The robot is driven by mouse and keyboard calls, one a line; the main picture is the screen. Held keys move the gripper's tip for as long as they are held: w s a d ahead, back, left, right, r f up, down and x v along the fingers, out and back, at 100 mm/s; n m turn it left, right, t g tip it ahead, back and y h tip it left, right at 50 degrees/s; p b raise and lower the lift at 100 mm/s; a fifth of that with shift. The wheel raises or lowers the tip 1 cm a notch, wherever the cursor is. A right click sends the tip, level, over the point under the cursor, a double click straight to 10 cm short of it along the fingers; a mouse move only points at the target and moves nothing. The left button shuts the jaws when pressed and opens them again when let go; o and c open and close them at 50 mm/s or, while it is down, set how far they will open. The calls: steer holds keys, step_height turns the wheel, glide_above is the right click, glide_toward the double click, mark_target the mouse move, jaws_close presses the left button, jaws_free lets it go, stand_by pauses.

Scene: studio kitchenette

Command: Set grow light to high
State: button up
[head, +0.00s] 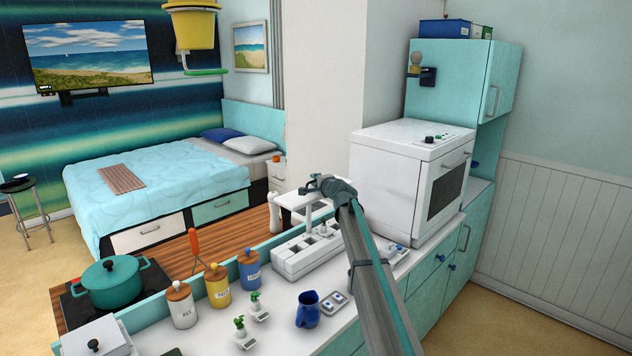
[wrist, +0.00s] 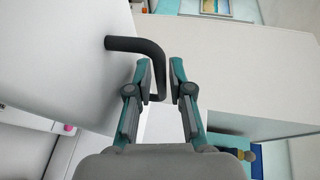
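The grow light appears to be the white unit on the counter, with a long slotted base (head: 290,262), a post and a flat white head (head: 296,198). My gripper (head: 316,186) is beside the head in the head view, partly hidden by my own arm. In the wrist view, a dark bent lever (wrist: 135,45) sticks out of a white surface on the left. My gripper (wrist: 162,72) is open there, and the lever's bent end passes between its fingers. I cannot tell whether either finger touches it. No setting marks are readable.
A white oven (head: 395,165) stands behind and to the right of my arm. A blue mug (head: 307,312), small seedlings (head: 239,326) and canisters (head: 217,288) stand on the counter's front part. A teal pot (head: 110,284) is at the left. A yellow hanging planter (head: 192,30) is above.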

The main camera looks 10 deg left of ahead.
jaws_close()
steer(key=shift+r, duration=0.1)
step_height(320, 180, up, 13)
steer(key=p, duration=0.3)
steer(key=shift+f, duration=0.2)
steer(key=shift+w, duration=0.1)
jaws_free()
steer(key=shift+f, duration=0.15)
